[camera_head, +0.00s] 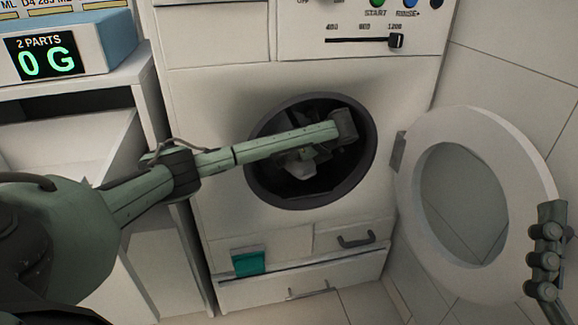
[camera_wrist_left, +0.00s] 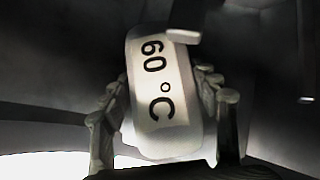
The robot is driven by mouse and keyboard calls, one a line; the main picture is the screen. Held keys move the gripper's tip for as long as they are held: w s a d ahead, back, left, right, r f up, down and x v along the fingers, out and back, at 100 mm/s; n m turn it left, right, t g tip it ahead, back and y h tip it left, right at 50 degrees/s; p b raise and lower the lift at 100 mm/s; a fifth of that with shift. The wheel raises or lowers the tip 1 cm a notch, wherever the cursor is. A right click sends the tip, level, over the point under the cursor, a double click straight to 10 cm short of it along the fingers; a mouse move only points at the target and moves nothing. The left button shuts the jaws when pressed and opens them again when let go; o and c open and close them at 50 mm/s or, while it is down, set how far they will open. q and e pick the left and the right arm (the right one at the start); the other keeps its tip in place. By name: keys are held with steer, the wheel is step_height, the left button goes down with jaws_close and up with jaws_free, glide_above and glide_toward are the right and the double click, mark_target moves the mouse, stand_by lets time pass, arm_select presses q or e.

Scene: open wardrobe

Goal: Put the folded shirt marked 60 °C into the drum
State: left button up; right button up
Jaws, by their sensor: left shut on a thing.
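The folded shirt (camera_wrist_left: 160,95) is white with a black "60 °C" mark, seen in the left wrist view. My left gripper (camera_wrist_left: 164,112) is shut on it, with one finger on each side. In the head view, my left arm reaches through the round opening of the drum (camera_head: 262,185). The left gripper (camera_head: 301,160) is inside the dark opening, and a pale part of the shirt (camera_head: 298,171) shows below it. My right gripper (camera_head: 547,248) is at the right edge, in front of the door, and its jaw state is unclear.
The round washer door (camera_head: 415,185) stands open to the right. Above are the control panel and slider knob (camera_head: 396,41). A teal item (camera_head: 248,262) is at the machine's lower front. A display (camera_head: 46,57) reading "0 G" stands on the left cabinet.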

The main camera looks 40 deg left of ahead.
arm_select(q)
steer(key=shift+w+a, duration=0.2)
steer(key=shift+a, duration=0.35)
steer(key=shift+w+a, duration=0.2)
steer(key=shift+a, duration=0.3)
steer(key=shift+a+f, duration=0.1)
steer(key=shift+f, duration=0.05)
steer(key=shift+f+b, duration=0.3)
steer(key=shift+f, duration=1.35)
arm_select(e)
steer(key=shift+s+d+r+t, duration=0.3)
steer(key=shift+s+r+t, duration=0.1)
steer(key=shift+s+t, duration=0.1)
arm_select(q)
steer(key=shift+f, duration=0.1)
steer(key=o, duration=1.3)
arm_select(e)
steer(key=shift+s+d+r, duration=0.1)
steer(key=shift+s+r, duration=0.05)
steer(key=shift+r, duration=0.1)
